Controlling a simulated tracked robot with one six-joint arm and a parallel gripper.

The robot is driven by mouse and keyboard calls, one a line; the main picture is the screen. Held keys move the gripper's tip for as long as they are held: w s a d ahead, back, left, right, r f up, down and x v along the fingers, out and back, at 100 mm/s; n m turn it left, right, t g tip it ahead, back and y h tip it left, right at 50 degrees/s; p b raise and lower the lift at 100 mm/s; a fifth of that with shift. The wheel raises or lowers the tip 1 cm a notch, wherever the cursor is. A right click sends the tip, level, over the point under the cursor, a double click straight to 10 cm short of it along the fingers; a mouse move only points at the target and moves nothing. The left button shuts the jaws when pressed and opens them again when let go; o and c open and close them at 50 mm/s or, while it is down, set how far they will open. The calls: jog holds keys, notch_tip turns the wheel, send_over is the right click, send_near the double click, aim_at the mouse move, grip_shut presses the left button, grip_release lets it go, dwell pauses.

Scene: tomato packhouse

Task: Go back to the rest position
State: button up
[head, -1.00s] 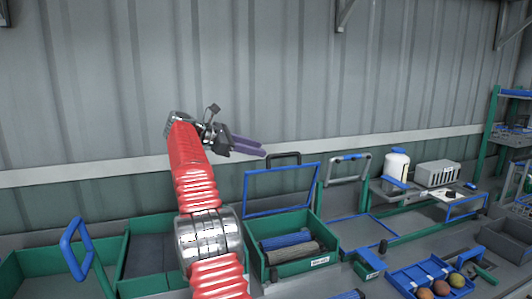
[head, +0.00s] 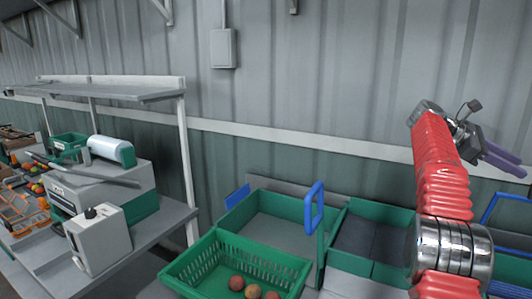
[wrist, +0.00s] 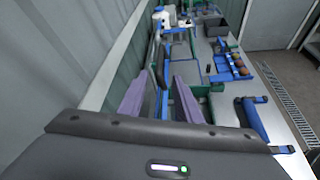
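My red arm rises at the right of the head view with my gripper (head: 508,162) held up in front of the wall, above the green crates. In the wrist view its two purple fingers (wrist: 160,95) stand apart with nothing between them. No object is held, and the gripper touches nothing that I can see.
A green basket (head: 196,276) with a few round fruits stands low in the middle, beside a larger green crate (head: 243,205). A bench with a white machine (head: 99,238) and a shelf (head: 120,92) stands at left.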

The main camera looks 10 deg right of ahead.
jog(key=a+f+m+t+y, duration=0.1)
jog(key=a+t+y, duration=0.15)
jog(key=a, duration=0.75)
jog(key=s+a+f+m+t+y, duration=0.1)
jog(key=a+f+t, duration=0.15)
jog(key=a, duration=0.75)
jog(key=a+f+t+y, duration=0.1)
jog(key=a+t, duration=0.3)
jog(key=a, duration=0.6)
jog(key=s+a+f+m+t+y, duration=0.1)
jog(key=s+a+f+m+y, duration=0.1)
jog(key=s+a+f, duration=0.4)
jog(key=s+a+f+m+t+y, duration=0.1)
jog(key=s+a+f+m+y, duration=0.1)
jog(key=s+a+f, duration=0.4)
jog(key=s+a+f+m+t+y, duration=0.1)
jog(key=s+a+f, duration=0.4)
jog(key=a, duration=0.9)
jog(key=shift+s+f+m+y, duration=0.4)
jog(key=shift+s+m+y, duration=0.5)
jog(key=shift+y, duration=0.35)
jog(key=shift+s+a, duration=0.1)
jog(key=shift+s, duration=0.05)
